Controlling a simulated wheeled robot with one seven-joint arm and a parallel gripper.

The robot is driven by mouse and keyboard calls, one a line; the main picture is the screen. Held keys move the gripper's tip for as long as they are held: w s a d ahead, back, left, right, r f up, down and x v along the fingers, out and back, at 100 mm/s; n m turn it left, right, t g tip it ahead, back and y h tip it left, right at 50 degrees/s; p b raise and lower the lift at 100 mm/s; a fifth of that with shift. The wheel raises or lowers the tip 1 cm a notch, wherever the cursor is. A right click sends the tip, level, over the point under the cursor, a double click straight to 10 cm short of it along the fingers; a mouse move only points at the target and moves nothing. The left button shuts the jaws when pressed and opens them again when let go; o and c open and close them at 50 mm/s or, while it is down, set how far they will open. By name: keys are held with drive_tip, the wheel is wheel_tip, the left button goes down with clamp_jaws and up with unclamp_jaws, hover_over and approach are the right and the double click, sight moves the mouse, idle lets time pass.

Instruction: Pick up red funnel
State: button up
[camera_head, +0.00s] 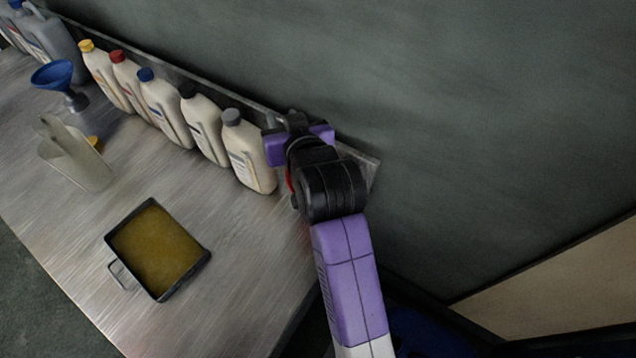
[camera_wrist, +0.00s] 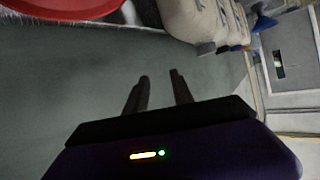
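The red funnel (camera_wrist: 62,9) shows in the wrist view as a wide red rim, cut off at the top left corner. In the head view only a thin red sliver (camera_head: 289,181) shows beside my arm; the arm hides the rest. My gripper (camera_wrist: 160,76) has its two dark fingers apart with nothing between them. The funnel is off to the upper left of the fingertips and not touching them. In the head view my wrist is over the table's right end near the wall, and the fingertips are hidden.
Several cream bottles stand in a row along the wall, the grey-capped one (camera_head: 247,152) close to my wrist. A blue funnel (camera_head: 54,76), a clear jug (camera_head: 76,156) and a square oil pan (camera_head: 158,249) are farther left. Bare metal tabletop (camera_head: 238,262) lies right of the pan.

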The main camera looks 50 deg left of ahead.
sight(291, 189)
drive_tip(key=s+a+n+g+h, duration=0.1)
drive_tip(key=s+a+n+h, duration=0.1)
drive_tip(key=a+h, duration=0.1)
drive_tip(key=a+n+g+h, duration=0.1)
drive_tip(key=shift+s+a+r+g, duration=0.3)
drive_tip(key=shift+s+a, duration=0.05)
drive_tip(key=shift+s, duration=0.05)
drive_tip(key=s+d+f+n+g+h, duration=0.15)
drive_tip(key=d+f+h, duration=0.25)
drive_tip(key=d+h, duration=0.5)
drive_tip(key=shift+m+g, duration=0.25)
drive_tip(key=shift+d+f, duration=0.4)
drive_tip(key=shift+f, duration=0.85)
drive_tip(key=shift+d+f, duration=0.35)
drive_tip(key=shift+f, duration=0.85)
drive_tip(key=shift+d+f, duration=0.4)
drive_tip(key=shift+f, duration=0.85)
clamp_jaws()
